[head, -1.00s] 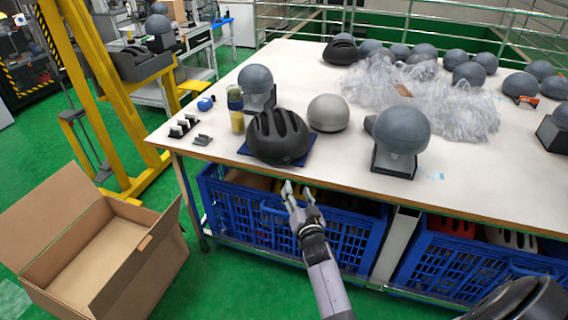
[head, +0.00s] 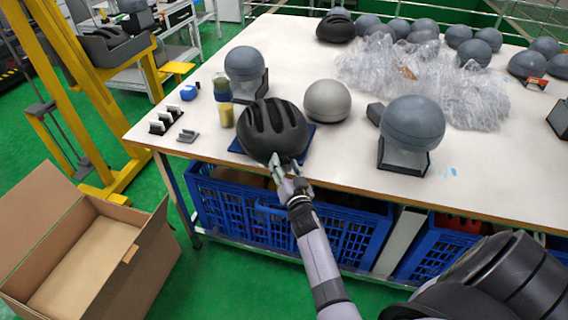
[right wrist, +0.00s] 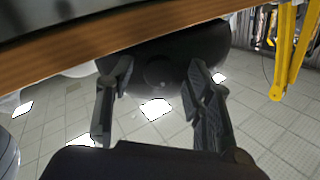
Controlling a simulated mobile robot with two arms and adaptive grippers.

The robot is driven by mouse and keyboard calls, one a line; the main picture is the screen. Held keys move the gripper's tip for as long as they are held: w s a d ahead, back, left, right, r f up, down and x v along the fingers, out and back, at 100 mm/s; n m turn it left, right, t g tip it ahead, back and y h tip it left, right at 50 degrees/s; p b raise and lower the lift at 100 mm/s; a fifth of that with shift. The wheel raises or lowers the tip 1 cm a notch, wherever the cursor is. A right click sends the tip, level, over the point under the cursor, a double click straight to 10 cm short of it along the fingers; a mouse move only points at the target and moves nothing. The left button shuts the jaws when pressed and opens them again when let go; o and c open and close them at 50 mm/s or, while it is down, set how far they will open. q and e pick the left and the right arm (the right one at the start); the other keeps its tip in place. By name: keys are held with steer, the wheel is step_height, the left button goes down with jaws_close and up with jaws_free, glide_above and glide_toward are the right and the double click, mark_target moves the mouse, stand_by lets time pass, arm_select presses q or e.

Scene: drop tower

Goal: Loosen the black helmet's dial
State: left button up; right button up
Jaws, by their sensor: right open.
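The black helmet (head: 271,128) sits on a dark blue mat (head: 304,146) near the table's front edge. It looks slightly tilted. My right gripper (head: 279,162) is at the helmet's near lower rim. In the right wrist view my right gripper (right wrist: 160,95) is open, with one finger on each side of a round dark dial (right wrist: 159,72) on the helmet's underside (right wrist: 200,48). The fingers look apart from the dial, but their exact depth is hard to tell. My left gripper is not in view.
The table's edge (right wrist: 110,40) runs close beside the right gripper. A light grey dome (head: 327,100) and grey headforms on stands (head: 412,124) stand nearby. Blue crates (head: 245,205) are under the table. An open cardboard box (head: 90,250) is at the left on the floor.

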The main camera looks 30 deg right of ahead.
steer(key=shift+c, duration=1.5)
jaws_close()
